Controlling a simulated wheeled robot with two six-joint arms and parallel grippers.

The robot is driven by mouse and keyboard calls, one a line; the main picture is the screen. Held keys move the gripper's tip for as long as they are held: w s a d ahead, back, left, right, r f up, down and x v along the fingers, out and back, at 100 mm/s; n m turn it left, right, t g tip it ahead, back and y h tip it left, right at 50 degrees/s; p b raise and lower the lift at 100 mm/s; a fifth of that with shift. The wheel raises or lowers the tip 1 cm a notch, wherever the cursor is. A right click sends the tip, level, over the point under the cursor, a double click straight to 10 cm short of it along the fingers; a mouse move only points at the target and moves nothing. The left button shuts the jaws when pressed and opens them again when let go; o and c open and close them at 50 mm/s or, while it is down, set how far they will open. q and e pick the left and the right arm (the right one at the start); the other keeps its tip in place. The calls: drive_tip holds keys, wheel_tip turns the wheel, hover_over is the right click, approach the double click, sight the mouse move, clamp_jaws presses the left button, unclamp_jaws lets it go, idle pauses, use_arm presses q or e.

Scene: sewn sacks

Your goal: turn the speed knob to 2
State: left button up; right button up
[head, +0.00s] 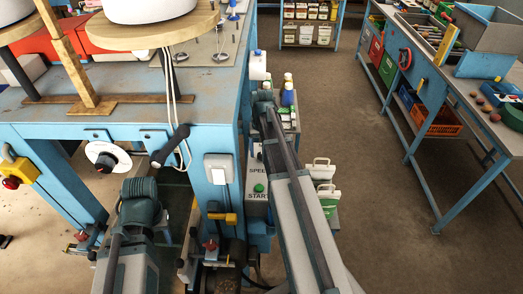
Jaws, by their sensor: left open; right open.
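A control panel (257,171) stands on the right side of the blue machine frame, partly behind my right arm. The start of a "SPEED" label shows on it, with a green button (259,188) marked "START" below. The speed knob and its setting cannot be made out; my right arm covers that part of the panel. My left arm reaches up in front of the machine at lower left. I cannot make out the fingers of either gripper.
Green-and-white containers (324,172) stand right of my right arm. A blue workbench (462,88) is at right; floor between is clear.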

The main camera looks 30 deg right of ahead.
sight(261, 154)
wheel_tip(261, 154, up, 13)
drive_tip(key=p, duration=1.2)
drive_tip(key=shift+f, duration=0.15)
